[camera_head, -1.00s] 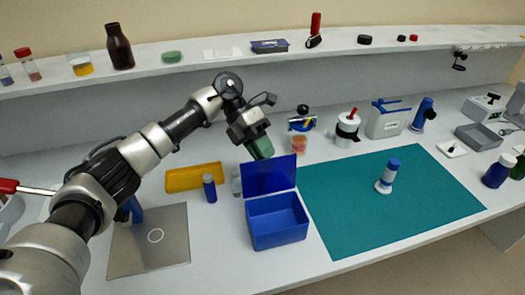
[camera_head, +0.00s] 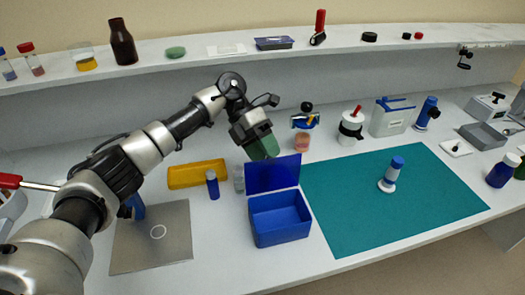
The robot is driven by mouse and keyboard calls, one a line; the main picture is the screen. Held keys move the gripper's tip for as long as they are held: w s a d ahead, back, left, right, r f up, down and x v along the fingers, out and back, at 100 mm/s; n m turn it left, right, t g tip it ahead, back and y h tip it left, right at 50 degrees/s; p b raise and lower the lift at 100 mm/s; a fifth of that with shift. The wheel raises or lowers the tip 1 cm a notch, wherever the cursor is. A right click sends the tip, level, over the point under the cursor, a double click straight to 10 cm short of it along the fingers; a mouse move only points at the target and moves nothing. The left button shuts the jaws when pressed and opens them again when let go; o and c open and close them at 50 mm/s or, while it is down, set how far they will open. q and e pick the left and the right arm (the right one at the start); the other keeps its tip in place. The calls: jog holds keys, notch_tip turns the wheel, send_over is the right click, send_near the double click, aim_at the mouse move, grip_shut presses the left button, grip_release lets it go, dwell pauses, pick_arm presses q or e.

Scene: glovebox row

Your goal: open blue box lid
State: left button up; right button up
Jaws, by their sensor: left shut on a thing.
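The blue box (camera_head: 280,220) stands on the white bench, its inside open to view. Its blue lid (camera_head: 272,175) stands upright along the box's back edge. My left gripper (camera_head: 265,154), with green fingers, reaches in from the left and is shut at the lid's top edge. The fingertips are partly hidden at the lid. My right gripper is not in view.
A teal mat (camera_head: 390,200) with a blue-and-white upright item (camera_head: 391,175) lies right of the box. A yellow tray (camera_head: 197,174), a small blue bottle (camera_head: 212,186) and a grey plate (camera_head: 152,250) are to the left. A pinkish jar (camera_head: 302,141) stands behind the lid.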

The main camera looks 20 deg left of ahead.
pick_arm(q)
jog(key=b+v, duration=0.1)
jog(key=v, duration=0.6)
jog(key=shift+w+a+r, duration=0.1)
jog(key=shift+a, duration=0.05)
